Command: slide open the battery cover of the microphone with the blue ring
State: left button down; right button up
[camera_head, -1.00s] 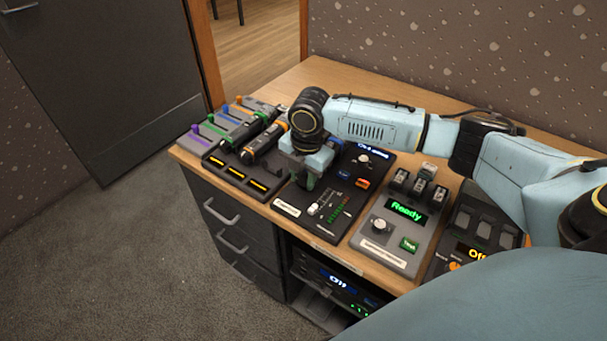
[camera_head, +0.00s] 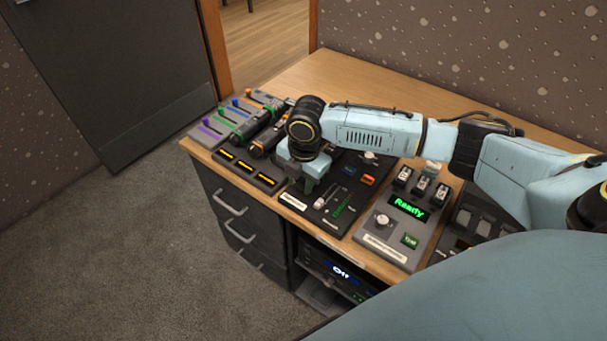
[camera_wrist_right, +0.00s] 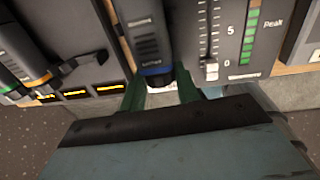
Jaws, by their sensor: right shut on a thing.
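The microphone with the blue ring (camera_wrist_right: 147,35) is dark, with ridges on its body; the ring shows near its lower end in the right wrist view. My right gripper (camera_wrist_right: 161,93) has its two green fingers on either side of that end, shut on it. In the head view the right gripper (camera_head: 307,183) is over the left edge of the black mixer panel, and the wrist hides most of this microphone. I cannot make out whether the cover has shifted. My left gripper is not in view.
Microphones with an orange ring (camera_head: 265,141) and a green ring (camera_head: 251,126) lie to the left, behind a charger strip with amber lights (camera_head: 243,167). The mixer panel (camera_head: 338,208) and a grey "Ready" panel (camera_head: 390,229) are to the right. The back of the desk (camera_head: 385,83) is clear.

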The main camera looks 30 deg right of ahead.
jog(key=shift+s+a+p, duration=0.2)
jog(key=shift+a+p, duration=0.2)
jog(key=shift+a, duration=0.1)
jog(key=shift+s+a+p, duration=0.2)
jog(key=shift+a+p, duration=0.2)
jog(key=shift+a, duration=0.1)
jog(key=o, duration=1)
